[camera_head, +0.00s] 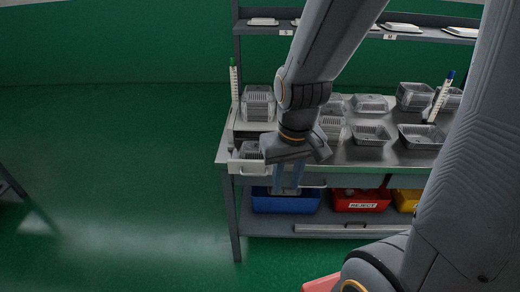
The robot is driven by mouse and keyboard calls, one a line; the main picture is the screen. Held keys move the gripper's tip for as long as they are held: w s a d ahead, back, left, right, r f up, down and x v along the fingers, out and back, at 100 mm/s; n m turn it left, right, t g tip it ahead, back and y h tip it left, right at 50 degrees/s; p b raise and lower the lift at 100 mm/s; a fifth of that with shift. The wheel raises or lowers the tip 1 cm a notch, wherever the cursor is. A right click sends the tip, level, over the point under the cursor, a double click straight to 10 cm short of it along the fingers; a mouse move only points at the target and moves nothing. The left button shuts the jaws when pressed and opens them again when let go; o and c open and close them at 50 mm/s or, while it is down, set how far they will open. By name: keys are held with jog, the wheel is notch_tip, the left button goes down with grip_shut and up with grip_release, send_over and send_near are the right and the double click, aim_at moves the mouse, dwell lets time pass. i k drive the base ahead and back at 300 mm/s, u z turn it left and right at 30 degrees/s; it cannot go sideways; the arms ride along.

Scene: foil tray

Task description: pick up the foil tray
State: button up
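Several foil trays stand on the steel bench, and I cannot tell which one the task means. A stack (258,103) is at the bench's left end, with single-looking trays at the middle (370,134) and right (420,136). Another foil tray (249,151) shows partly in an open pale drawer (247,167) at the bench's left front, partly covered by my wrist. My gripper (288,189) points down in front of the bench edge, just right of that drawer. Its two fingers look apart, with no tray clearly between them. The fingertips overlap the blue bin in the picture.
The bench (352,153) has a lower shelf with a blue bin (272,203), a red "REJECT" bin (361,203) and a yellow bin (407,200). An upper shelf (432,35) holds flat trays. Green floor (120,190) at left is clear.

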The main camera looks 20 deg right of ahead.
aim_at(249, 151)
jog(key=z, duration=0.05)
jog(key=k, duration=1.3)
jog(key=z, duration=0.6)
jog(key=i, duration=1.8)
jog(key=u, duration=0.7)
